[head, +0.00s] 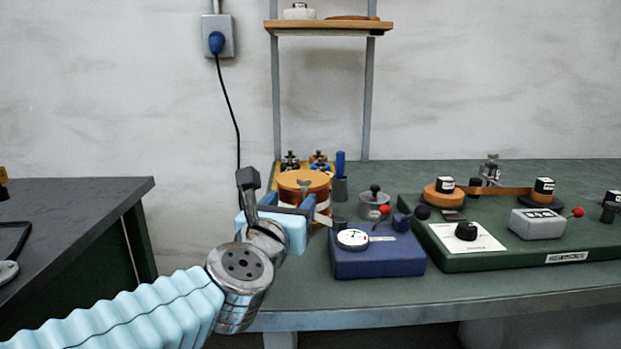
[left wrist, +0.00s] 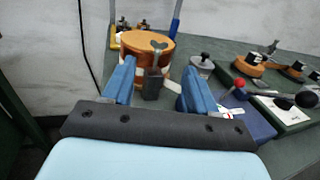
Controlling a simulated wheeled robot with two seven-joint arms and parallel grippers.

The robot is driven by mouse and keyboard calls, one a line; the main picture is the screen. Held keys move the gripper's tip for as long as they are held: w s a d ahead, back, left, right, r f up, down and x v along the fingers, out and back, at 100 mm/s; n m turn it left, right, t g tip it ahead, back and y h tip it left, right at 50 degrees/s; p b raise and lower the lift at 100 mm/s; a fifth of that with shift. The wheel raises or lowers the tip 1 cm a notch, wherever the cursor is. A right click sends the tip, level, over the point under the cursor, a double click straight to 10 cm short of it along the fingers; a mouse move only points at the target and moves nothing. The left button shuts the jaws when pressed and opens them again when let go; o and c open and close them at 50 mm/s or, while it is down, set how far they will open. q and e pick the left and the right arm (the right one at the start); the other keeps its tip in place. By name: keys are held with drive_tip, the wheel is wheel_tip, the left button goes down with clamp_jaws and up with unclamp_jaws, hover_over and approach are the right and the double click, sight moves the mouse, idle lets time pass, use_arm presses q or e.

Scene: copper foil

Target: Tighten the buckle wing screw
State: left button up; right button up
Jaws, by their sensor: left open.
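A wing screw (head: 304,184) with grey wings stands at the front of an orange drum (head: 301,178) on the workbench. In the left wrist view the wing screw (left wrist: 158,46) stands upright above a dark block (left wrist: 153,84), which looks like the buckle. My left gripper (head: 312,205) is in front of the drum and hides part of its lower side. Its two blue fingers (left wrist: 159,70) are open, with the screw and block appearing between them. Contact is not visible. My right gripper is not in view.
A blue gauge box (head: 380,258) with a red-knobbed lever stands close to the right of my left gripper. A grey pot (head: 373,206) is behind it. A green base (head: 480,261) with spools fills the right. The bench's front strip (head: 470,288) is clear.

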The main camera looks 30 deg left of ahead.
sight(304, 183)
use_arm(q)
drive_tip(key=p+x, duration=0.1)
drive_tip(key=x, duration=1.1)
drive_tip(key=shift+w+a, duration=0.15)
